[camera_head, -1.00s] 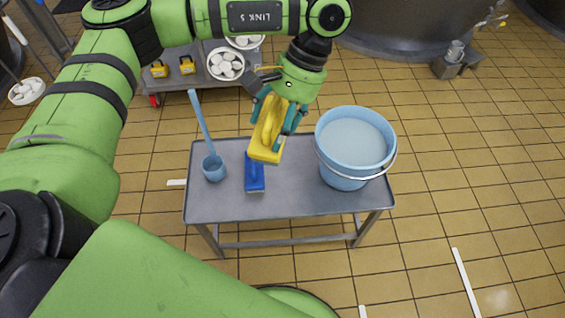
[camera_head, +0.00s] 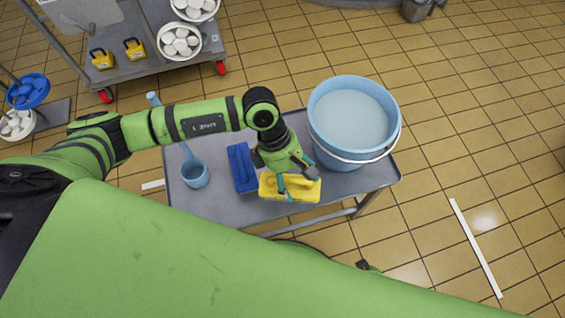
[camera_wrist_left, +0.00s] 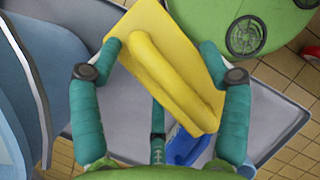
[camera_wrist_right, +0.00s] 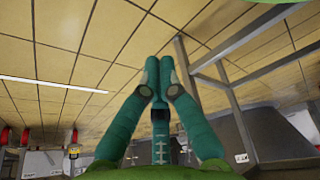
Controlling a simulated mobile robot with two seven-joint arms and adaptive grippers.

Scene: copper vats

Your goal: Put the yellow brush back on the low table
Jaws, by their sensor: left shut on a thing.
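In the left wrist view the brush (camera_wrist_left: 165,62) lies between the teal fingers (camera_wrist_left: 165,65). In the head view the brush is over the front part of the low grey table (camera_head: 222,205), between the blue brush and the bucket; I cannot tell whether it touches the top. My right gripper (camera_wrist_right: 158,75) shows only in its own wrist view, with its fingertips together and nothing between them.
On the table are a blue brush (camera_head: 241,167), a blue ladle (camera_head: 194,174) and a large blue bucket (camera_head: 350,112) with a wire handle. A cart (camera_head: 140,70) with yellow weights and bowls stands at the back left. Tiled floor to the right is free.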

